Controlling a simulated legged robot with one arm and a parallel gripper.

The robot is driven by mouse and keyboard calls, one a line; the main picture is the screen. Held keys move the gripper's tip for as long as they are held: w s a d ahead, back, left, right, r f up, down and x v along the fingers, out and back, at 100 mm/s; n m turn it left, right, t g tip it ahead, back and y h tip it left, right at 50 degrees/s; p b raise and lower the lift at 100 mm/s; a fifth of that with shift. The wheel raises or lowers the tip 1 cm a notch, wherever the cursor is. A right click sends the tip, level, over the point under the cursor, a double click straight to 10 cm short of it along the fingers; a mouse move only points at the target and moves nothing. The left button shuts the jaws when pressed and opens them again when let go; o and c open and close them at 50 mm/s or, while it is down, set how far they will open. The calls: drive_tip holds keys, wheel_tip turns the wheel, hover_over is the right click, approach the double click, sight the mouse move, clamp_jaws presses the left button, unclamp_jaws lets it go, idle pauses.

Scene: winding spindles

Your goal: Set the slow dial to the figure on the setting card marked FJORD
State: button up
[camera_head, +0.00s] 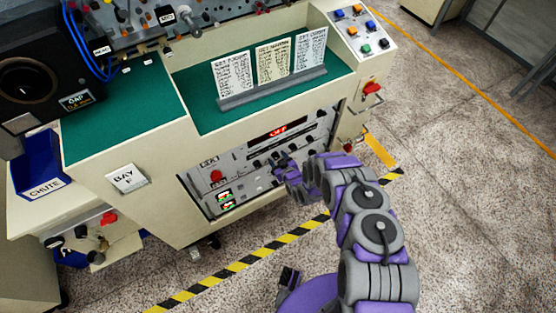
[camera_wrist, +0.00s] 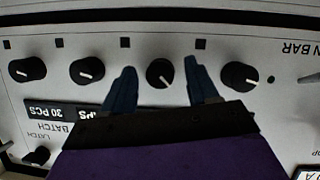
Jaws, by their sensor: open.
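My gripper (camera_head: 283,163) is at the front control panel (camera_head: 240,162), below the red display (camera_head: 277,131). In the wrist view my gripper (camera_wrist: 159,66) is open, one finger on each side of a black knob (camera_wrist: 160,73) with a white pointer line. I cannot tell whether the fingers touch it. The panel's print is upside down in that view, and no label for the slow dial is readable. Three setting cards (camera_head: 231,75) (camera_head: 274,61) (camera_head: 311,48) stand in a grey holder; their print is too small to tell surely which is FJORD.
Other black knobs (camera_wrist: 27,69) (camera_wrist: 87,71) (camera_wrist: 239,75) stand close on both sides in the same row. A red knob (camera_head: 216,176) is at the panel's left and a red switch (camera_head: 372,88) on the right side.

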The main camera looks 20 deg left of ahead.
drive_tip(key=shift+c, duration=0.2)
drive_tip(key=c, duration=1)
drive_tip(key=shift+w+d+f+m+g+y+b, duration=0.15)
drive_tip(key=shift+m+g+y+b, duration=0.15)
drive_tip(key=shift+m, duration=0.3)
drive_tip(key=shift+s+d+m+g+y+b, duration=0.1)
drive_tip(key=shift+m+g+y+b, duration=0.15)
drive_tip(key=shift+m, duration=0.35)
drive_tip(key=shift+w+f+m+g+y+b, duration=0.1)
drive_tip(key=shift+m+g+y+b, duration=0.55)
drive_tip(key=shift+m+b, duration=0.45)
drive_tip(key=m+g+y, duration=0.1)
drive_tip(key=m, duration=0.2)
drive_tip(key=shift+y, duration=0.3)
drive_tip(key=shift+d+m+y, duration=0.1)
drive_tip(key=shift+m+y, duration=0.2)
drive_tip(key=shift+m, duration=0.6)
drive_tip(key=shift+w, duration=0.1)
